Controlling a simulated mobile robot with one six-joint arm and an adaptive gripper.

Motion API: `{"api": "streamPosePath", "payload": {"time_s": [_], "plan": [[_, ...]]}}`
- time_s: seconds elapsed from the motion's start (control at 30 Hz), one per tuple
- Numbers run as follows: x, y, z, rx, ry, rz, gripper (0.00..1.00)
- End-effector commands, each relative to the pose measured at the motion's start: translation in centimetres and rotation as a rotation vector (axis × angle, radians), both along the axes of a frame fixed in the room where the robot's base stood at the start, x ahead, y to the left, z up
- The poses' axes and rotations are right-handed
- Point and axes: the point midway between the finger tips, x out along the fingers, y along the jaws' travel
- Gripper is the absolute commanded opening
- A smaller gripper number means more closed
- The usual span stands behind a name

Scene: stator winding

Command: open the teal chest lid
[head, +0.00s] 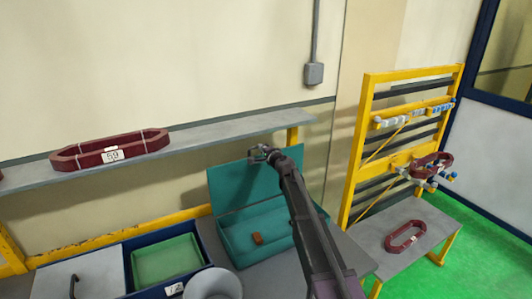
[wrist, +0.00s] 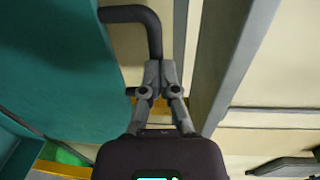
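The teal chest (head: 228,236) stands on the grey bench, with its lid (head: 232,186) raised about upright at the back, so the inside shows. A small orange-brown block (head: 257,238) lies inside. My gripper (head: 262,153) is at the lid's top edge. In the wrist view the teal lid (wrist: 50,70) fills the left side, and a dark bent handle (wrist: 135,13) stands out from it. My gripper's fingers (wrist: 159,68) are closed together at the handle's lower end and appear to hold it. The arm covers the chest's right part in the head view.
A shelf (head: 220,130) with a dark red coil (head: 110,150) runs behind the chest. Left of it are a green tray (head: 167,260) and a grey panel with a handle (head: 85,275). A grey round container (head: 212,284) stands in front. A yellow rack (head: 357,150) stands right.

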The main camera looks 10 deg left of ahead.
Motion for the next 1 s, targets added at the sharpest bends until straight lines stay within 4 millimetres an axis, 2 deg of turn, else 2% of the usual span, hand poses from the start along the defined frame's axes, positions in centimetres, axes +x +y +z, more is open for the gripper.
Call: {"api": "streamPosePath", "payload": {"time_s": [0.03, 0.1, 0.23, 0.77, 1.0], "plan": [[1.4, 0.8, 0.1, 0.000, 0.000, 0.001, 0.00], [2.3, 1.5, 0.0, 0.001, 0.001, 0.001, 0.00], [3.2, 2.2, 0.0, 0.001, 0.001, 0.001, 0.00], [2.9, 2.0, 0.2, 0.000, 0.000, 0.001, 0.00], [1.7, 0.9, 1.0, 0.000, 0.000, 0.000, 0.00]]}}
